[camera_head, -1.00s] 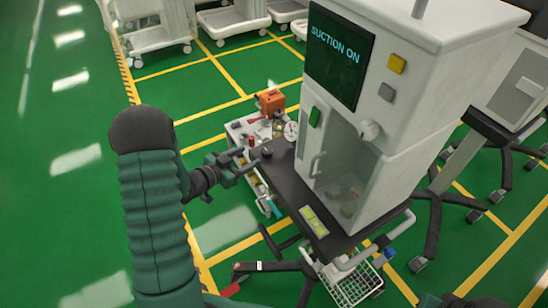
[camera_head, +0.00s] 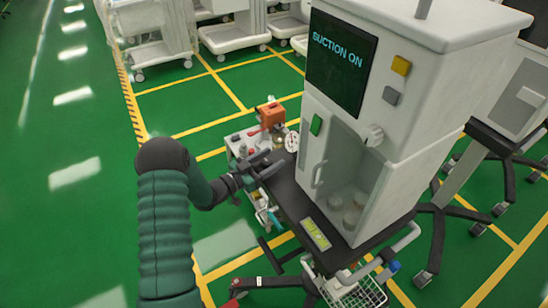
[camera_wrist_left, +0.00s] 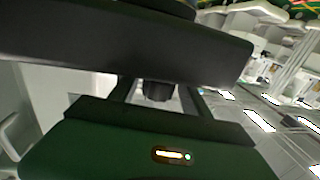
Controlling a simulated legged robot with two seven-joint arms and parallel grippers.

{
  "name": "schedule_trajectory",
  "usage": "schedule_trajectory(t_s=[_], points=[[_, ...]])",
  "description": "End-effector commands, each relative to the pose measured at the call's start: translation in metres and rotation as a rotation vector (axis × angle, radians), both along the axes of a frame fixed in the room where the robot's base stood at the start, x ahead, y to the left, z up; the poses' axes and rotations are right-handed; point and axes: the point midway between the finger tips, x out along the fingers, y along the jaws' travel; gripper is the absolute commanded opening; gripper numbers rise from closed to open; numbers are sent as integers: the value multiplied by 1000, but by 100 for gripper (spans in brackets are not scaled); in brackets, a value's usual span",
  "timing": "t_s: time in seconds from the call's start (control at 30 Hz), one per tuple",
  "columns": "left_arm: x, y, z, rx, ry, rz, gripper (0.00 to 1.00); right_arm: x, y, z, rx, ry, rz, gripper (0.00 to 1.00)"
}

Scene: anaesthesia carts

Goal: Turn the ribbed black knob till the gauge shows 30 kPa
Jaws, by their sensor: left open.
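The ribbed black knob (camera_wrist_left: 158,90) shows between the two fingers of my left gripper in the left wrist view, partly hidden by them. In the head view my left gripper (camera_head: 266,164) is open at the left edge of the cart's dark top and covers the knob. I cannot tell whether the fingers touch it. The round white gauge (camera_head: 291,142) stands just beyond the gripper, beside the white cabinet. Its needle and figures are too small to read. My right gripper is not in view.
The tall white cabinet (camera_head: 408,118) stands close to the right of my gripper, its screen (camera_head: 340,58) reading "SUCTION ON". An orange box (camera_head: 271,115) and small items lie behind. A wire basket (camera_head: 357,291) hangs at the front. Green floor (camera_head: 60,200) at left is clear.

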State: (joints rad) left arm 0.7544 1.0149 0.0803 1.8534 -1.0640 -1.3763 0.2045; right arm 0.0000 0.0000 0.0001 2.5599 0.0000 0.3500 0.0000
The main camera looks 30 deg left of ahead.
Motion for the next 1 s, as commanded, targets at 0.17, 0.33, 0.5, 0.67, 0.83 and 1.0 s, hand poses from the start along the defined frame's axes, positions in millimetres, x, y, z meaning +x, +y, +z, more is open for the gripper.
schedule_trajectory(t_s=[0.17,0.33,0.5,0.67,0.83,1.0], points=[[15,-6,1,1,0,0,55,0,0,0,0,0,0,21],[16,-6,0,0,0,1,55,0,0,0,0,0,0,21],[16,-5,0,0,0,1,42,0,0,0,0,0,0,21],[16,-5,0,0,0,1,21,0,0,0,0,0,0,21],[16,-5,0,0,0,2,0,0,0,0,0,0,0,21],[16,-5,-1,1,-4,-24,0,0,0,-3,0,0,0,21]])
